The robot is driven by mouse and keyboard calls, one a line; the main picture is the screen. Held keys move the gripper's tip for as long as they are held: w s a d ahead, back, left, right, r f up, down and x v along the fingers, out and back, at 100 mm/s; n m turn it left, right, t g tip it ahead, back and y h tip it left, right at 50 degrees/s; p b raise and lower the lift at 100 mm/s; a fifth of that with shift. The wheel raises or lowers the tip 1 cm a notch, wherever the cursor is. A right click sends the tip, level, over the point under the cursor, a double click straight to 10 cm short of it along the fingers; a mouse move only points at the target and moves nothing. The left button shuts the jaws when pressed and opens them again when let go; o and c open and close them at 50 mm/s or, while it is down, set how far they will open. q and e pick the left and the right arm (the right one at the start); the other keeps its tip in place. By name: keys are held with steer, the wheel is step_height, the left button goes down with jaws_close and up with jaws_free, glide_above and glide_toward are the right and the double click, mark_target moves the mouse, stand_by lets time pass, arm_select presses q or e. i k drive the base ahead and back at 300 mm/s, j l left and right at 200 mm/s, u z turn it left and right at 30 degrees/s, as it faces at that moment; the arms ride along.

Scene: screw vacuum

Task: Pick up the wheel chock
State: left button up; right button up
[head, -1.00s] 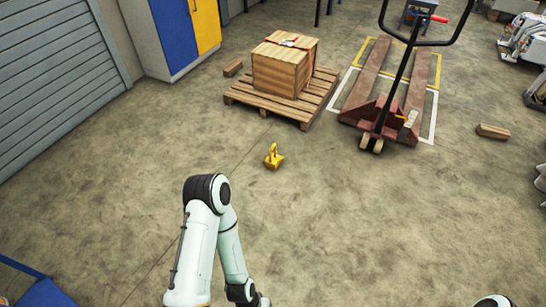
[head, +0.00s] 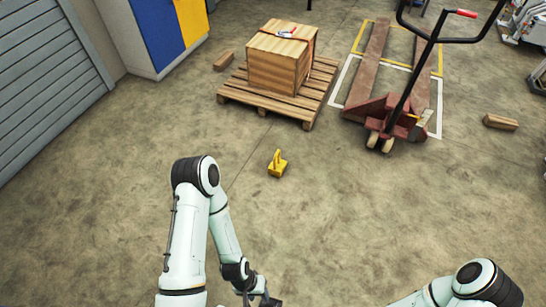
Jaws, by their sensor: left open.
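The yellow wheel chock (head: 277,166) with an upright handle sits on the concrete floor near the middle of the head view, in front of the wooden pallet. My left gripper (head: 262,299) shows at the bottom edge, below the chock in the picture and clearly apart from it. It is open, and nothing shows between its fingers; its lower part is cut off by the frame. My right arm shows only as a bent joint at the bottom right, with its gripper out of view.
A wooden crate (head: 278,66) stands on the pallet (head: 257,98) beyond the chock. A red pallet jack (head: 385,112) stands to the right. Wood blocks lie at the far left (head: 223,61) and right (head: 500,122). A blue and yellow cabinet (head: 160,38) is at the back left. Floor around the chock is clear.

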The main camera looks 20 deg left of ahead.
mark_target(276, 168)
steer(key=i+j, duration=0.2)
steer(key=j, duration=0.15)
steer(key=i+j, duration=0.2)
steer(key=j, duration=0.15)
steer(key=i+j, duration=0.2)
steer(key=i+j+u, duration=0.1)
steer(key=i+j, duration=0.65)
steer(key=i+l+u, duration=0.25)
steer(key=i+l, duration=0.15)
steer(key=l, duration=0.15)
steer(key=i+l+u, duration=0.15)
steer(key=l, duration=0.2)
steer(key=i+l+u, duration=0.25)
steer(key=l, duration=0.4)
steer(key=i, duration=0.1)
